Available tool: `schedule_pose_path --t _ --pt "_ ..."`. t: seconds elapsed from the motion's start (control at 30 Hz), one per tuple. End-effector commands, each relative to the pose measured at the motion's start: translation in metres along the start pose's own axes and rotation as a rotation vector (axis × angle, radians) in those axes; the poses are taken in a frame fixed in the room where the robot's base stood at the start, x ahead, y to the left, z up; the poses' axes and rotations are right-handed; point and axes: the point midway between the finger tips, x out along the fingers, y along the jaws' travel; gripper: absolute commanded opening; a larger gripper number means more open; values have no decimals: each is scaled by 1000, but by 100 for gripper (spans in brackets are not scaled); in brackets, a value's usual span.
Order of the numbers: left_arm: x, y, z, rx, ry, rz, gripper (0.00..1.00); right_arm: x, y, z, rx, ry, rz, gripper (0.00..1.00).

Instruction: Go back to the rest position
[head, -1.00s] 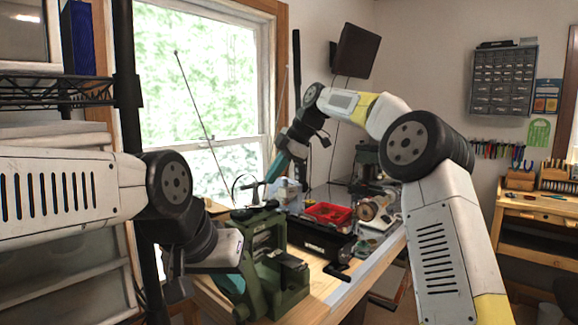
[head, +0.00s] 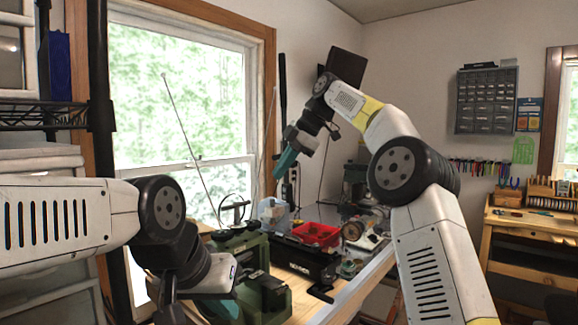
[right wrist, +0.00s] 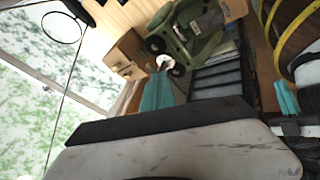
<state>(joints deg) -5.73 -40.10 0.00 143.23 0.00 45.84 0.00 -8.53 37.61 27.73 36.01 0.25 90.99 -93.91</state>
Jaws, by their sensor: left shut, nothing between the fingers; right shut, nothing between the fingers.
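My left gripper (head: 226,309) is low in the head view, beside the green metal machine on the workbench. Its teal fingers are partly hidden, and it holds nothing I can see. My right gripper (head: 284,163) is raised in front of the window's right edge, above the bench, with its teal fingers pointing down and left. They are together and empty. In the right wrist view the teal fingers (right wrist: 158,92) are side by side with nothing between them.
The green machine (head: 250,262) stands at the bench's near left. A black box (head: 298,260) and a red tray (head: 316,234) are to its right. The wooden bench edge (head: 352,290) runs between my arms. A drawer cabinet (head: 486,100) hangs on the right wall.

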Motion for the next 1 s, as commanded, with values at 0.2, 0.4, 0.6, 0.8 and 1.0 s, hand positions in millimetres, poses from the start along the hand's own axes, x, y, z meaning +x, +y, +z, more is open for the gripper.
schedule_pose_path --t 0.2,0.4,0.6,0.8,1.0 --pt "0 0 0 0 0 0 0 -13 1 1 2 -1 0 0" --pt "0 0 0 0 0 0 0 -31 -15 -10 113 -64 11 0" --pt "0 0 0 0 0 0 0 -59 -71 -16 434 -199 81 0" --pt "0 0 0 0 0 0 0 -76 -155 -1 814 -290 204 0" --pt "0 0 0 0 0 0 0 -77 -260 24 1221 -308 360 0"
